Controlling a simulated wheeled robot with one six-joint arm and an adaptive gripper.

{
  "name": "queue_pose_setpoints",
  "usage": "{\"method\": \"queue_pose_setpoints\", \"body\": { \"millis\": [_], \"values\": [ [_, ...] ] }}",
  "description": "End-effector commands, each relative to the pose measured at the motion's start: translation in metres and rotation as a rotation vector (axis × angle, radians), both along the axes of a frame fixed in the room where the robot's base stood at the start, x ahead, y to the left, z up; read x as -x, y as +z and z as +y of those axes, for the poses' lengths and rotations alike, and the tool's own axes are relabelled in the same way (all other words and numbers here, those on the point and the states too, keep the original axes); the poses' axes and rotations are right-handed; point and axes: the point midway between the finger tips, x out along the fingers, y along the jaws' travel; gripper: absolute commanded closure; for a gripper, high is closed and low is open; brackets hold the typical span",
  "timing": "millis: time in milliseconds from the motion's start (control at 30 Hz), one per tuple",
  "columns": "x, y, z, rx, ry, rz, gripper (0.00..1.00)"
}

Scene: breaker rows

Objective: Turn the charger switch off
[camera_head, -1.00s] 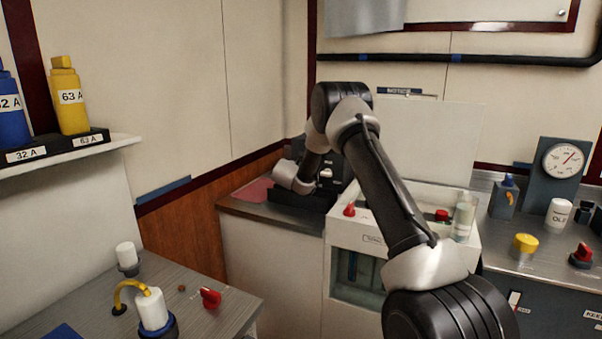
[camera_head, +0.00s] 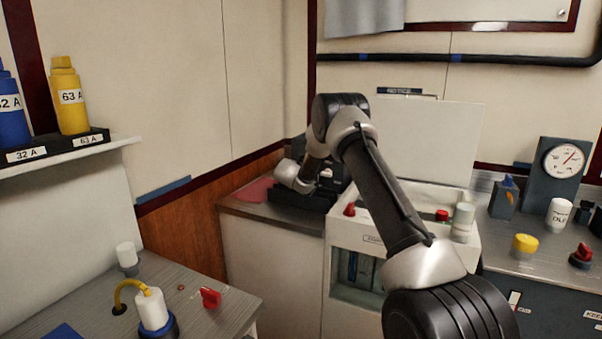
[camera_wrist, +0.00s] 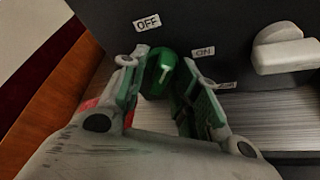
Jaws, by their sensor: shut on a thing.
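In the wrist view a green switch knob (camera_wrist: 165,66) with a pale pointer line sits on a dark panel (camera_wrist: 231,28). An OFF label (camera_wrist: 147,22) is above it to the left and an ON label (camera_wrist: 203,51) to its right. The pointer line tilts up and slightly right, between the two labels. My gripper (camera_wrist: 160,74) is shut on the knob, with one finger on each side. In the head view the dark unit (camera_head: 297,196) stands in the back corner, and my arm and wrist hide the knob and fingertips.
A large pale handle (camera_wrist: 285,50) sits right of the knob on the panel. In the head view a white cabinet (camera_head: 345,235) with a raised lid and red knobs stands right of the unit. The left bench (camera_head: 225,315) holds a red knob (camera_head: 210,298) and white plugs.

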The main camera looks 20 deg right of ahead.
Motion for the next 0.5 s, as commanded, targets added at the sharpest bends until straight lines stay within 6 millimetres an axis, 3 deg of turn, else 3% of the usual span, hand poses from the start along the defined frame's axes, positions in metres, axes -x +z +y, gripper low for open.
{"method": "queue_pose_setpoints", "body": {
  "millis": [500],
  "values": [
    [-0.0009, 0.0002, 0.0016, 0.228, -0.001, 0.25, 0.92]
  ]
}}
